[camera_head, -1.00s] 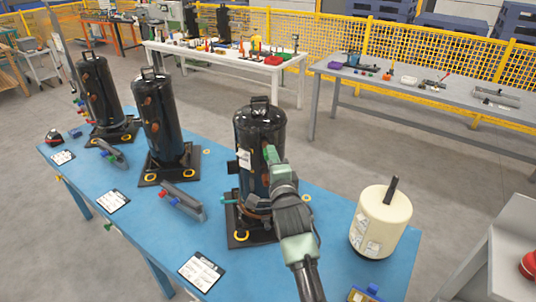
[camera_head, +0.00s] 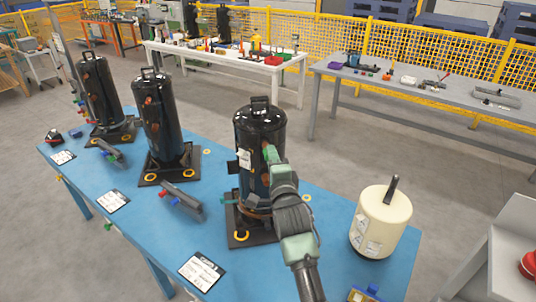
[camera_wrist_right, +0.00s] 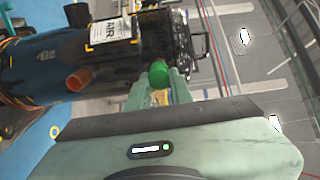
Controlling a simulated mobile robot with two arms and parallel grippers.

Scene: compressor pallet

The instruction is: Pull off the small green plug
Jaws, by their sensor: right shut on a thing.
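The nearest black compressor (camera_head: 258,125) stands upright on its dark base plate on the blue table. My right gripper (camera_head: 270,155) is at the upper right side of this compressor. In the right wrist view the green plug (camera_wrist_right: 158,73) sits between the fingers of my right gripper (camera_wrist_right: 158,84), close against the compressor's dark side. The gripper is shut on the green plug. In the head view the fingers largely cover the plug, so its seat cannot be made out. My left gripper is not in view.
Two more black compressors (camera_head: 162,115) stand to the left on the blue table (camera_head: 140,228). A cream canister (camera_head: 380,222) stands right of my right arm. A grey part with coloured plugs (camera_head: 181,199) and white label cards (camera_head: 201,271) lie along the table's front.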

